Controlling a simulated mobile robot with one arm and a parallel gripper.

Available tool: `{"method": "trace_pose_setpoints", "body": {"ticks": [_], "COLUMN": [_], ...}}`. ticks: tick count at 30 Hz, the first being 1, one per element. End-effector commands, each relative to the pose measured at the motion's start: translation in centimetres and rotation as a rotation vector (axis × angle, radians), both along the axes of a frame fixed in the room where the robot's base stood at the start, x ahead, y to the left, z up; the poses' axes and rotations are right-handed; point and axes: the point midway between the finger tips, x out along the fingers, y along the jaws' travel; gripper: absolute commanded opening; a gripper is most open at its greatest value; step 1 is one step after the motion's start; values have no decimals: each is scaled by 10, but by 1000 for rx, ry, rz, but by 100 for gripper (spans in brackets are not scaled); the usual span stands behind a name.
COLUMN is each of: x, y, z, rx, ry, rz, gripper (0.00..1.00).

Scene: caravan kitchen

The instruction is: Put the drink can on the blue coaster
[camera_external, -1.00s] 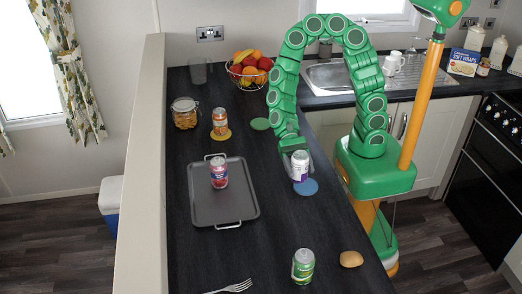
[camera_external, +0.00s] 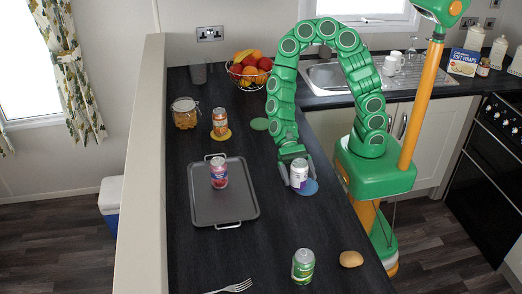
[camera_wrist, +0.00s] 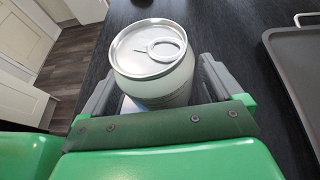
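A white and purple drink can (camera_external: 299,174) is between the fingers of my gripper (camera_external: 298,178), upright, at the left part of the blue coaster (camera_external: 312,188). The can covers part of the coaster. I cannot tell whether its base touches the coaster or hangs just above. In the wrist view, the can's silver top (camera_wrist: 150,47) with its ring tab faces up. One grey finger is on each side of it, and my gripper (camera_wrist: 158,90) looks shut on it. The can's base and the coaster are hidden there.
A grey tray (camera_external: 203,210) with a red can (camera_external: 219,171) lies to the left. An orange can (camera_external: 220,122) stands at a yellow coaster (camera_external: 222,136). A green coaster (camera_external: 260,124) is behind. A green can (camera_external: 303,266), potato (camera_external: 351,259) and fork (camera_external: 232,287) are in front.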

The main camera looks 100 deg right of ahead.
Motion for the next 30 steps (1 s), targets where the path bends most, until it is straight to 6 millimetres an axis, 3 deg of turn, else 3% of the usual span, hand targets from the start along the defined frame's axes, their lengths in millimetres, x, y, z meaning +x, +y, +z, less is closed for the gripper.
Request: {"method": "trace_pose_setpoints", "body": {"ticks": [12, 30], "x": [0, 7], "y": [-1, -73], "z": [3, 32], "rx": [-1, -4], "ry": [0, -3], "rz": [-1, -6], "gripper": [95, 95]}}
